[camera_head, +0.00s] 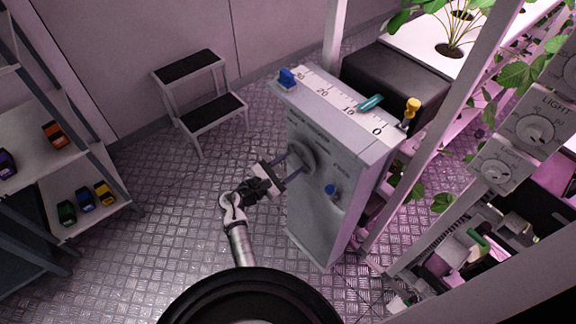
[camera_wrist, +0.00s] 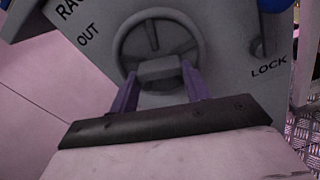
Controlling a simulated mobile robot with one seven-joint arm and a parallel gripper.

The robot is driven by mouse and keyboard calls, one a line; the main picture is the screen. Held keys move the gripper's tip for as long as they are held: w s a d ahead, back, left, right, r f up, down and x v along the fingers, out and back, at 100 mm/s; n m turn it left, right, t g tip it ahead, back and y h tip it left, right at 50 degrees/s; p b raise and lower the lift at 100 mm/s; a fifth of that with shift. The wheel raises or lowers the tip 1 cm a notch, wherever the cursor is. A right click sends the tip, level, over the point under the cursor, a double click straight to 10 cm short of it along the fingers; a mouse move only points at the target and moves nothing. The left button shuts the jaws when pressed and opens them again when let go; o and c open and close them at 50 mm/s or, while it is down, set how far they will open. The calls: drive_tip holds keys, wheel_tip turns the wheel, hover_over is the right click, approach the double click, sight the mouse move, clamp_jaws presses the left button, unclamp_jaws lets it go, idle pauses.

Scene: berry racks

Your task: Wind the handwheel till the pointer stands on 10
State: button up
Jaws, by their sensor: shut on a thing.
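The grey handwheel (camera_head: 303,157) is on the front face of a grey cabinet (camera_head: 330,215). In the wrist view the wheel (camera_wrist: 146,22) shows its rim and spokes, with "OUT" to the left and "LOCK" to the right. My gripper (camera_head: 290,172) is at the wheel. In the wrist view its two purple fingers (camera_wrist: 158,82) are shut on a grey part of the wheel at its lower side. A teal pointer (camera_head: 371,102) lies across the white scale (camera_head: 336,101) on the cabinet top, close by the 10 mark. Exact alignment is too small to tell.
A blue knob (camera_head: 331,190) is on the cabinet front, right of the wheel. A blue piece (camera_head: 287,77) and a yellow knob (camera_head: 412,107) stand at the scale's ends. A step stool (camera_head: 200,95) stands behind left.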

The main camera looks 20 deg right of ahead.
drive_tip(key=o, duration=1)
drive_tip(key=shift+a, duration=0.1)
drive_tip(key=b+v, duration=0.4)
drive_tip(key=v, duration=0.9)
drive_tip(key=shift+a, duration=0.3)
drive_tip(key=shift+s, duration=0.1)
